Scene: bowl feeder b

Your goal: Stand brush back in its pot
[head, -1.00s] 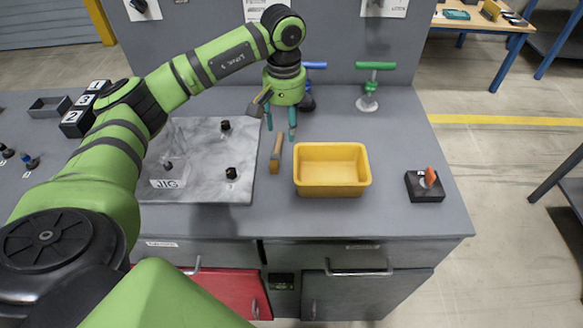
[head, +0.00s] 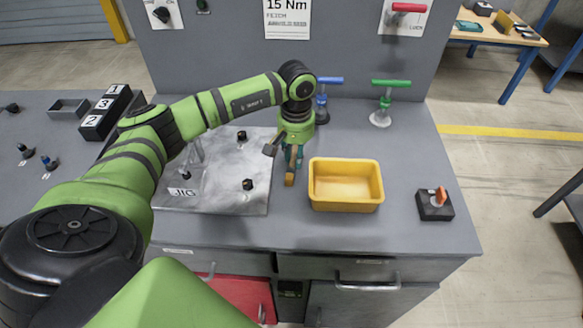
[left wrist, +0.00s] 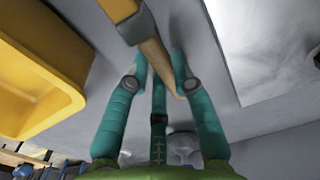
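The brush (head: 290,179) lies on the grey bench, left of the yellow bin. In the left wrist view the brush (left wrist: 152,52) has a tan head, a grey band and a tapering wooden handle. My left gripper (head: 293,158) is low over its far end, pointing down. In the left wrist view its teal fingers (left wrist: 159,70) are spread around the handle with gaps showing, so it looks open; contact is unclear. I cannot make out a brush pot for certain. My right gripper is not in view.
A yellow bin (head: 346,205) stands close right of the brush. The grey jig plate (head: 225,201) with black knobs is on the left. Blue-handled (head: 322,82) and green-handled (head: 390,83) clamps stand behind. A black switch box (head: 435,208) is at right. Bench between bin and box is clear.

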